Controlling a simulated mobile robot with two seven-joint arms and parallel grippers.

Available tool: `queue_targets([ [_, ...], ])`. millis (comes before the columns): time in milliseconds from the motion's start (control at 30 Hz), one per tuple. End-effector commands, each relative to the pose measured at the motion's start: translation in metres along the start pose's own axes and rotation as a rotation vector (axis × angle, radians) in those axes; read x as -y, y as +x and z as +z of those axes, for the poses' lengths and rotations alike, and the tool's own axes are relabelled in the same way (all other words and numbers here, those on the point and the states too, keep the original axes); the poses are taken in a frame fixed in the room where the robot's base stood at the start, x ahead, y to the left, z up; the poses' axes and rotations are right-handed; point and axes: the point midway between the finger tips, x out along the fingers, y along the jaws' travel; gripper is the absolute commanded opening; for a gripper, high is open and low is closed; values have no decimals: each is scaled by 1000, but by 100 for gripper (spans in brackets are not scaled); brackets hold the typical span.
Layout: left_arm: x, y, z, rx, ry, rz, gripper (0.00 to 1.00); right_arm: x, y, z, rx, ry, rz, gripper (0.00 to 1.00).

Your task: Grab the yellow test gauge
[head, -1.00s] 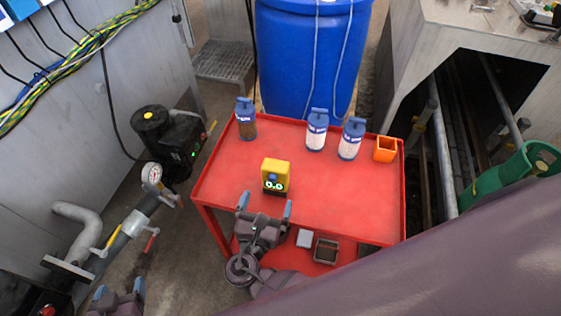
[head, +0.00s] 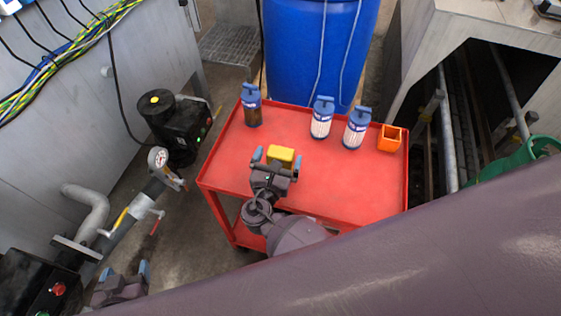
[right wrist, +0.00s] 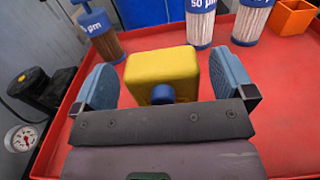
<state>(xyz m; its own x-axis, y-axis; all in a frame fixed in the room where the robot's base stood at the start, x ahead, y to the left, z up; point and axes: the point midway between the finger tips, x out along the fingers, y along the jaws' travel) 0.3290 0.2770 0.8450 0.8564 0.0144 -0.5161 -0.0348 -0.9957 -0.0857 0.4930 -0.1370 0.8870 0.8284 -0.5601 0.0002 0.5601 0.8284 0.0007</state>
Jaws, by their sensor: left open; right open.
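The yellow test gauge (head: 282,155) stands on the red cart top; in the head view its lower part is hidden behind my right gripper. In the right wrist view the gauge (right wrist: 163,72), with a round blue part on its near side, sits between the two blue fingers, with a gap visible on its left. My right gripper (head: 277,160) is open around it and not closed on it; it also shows in the right wrist view (right wrist: 165,82). My left gripper (head: 122,275) is open and empty at the lower left, off the cart.
The red cart (head: 335,188) carries a brown-filled filter (head: 251,105), two white filters (head: 321,118) (head: 356,128) and an orange box (head: 389,138) along its back. A blue barrel (head: 318,50) stands behind. A pipe with a dial gauge (head: 158,158) is at left.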

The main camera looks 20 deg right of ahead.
Motion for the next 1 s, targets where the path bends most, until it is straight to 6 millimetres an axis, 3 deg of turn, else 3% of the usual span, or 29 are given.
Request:
queue_targets([
  [133,0,-1,-1,1,-1,0,74,0,17,0,0,-1,1,100],
  [367,0,-1,0,3,-1,0,74,1,20,-1,-1,-1,0,100],
  [833,0,-3,3,10,-2,0,74,1,19,0,-1,-1,0,31],
  [1000,0,-3,3,10,-2,0,74,0,19,0,1,0,0,28],
])
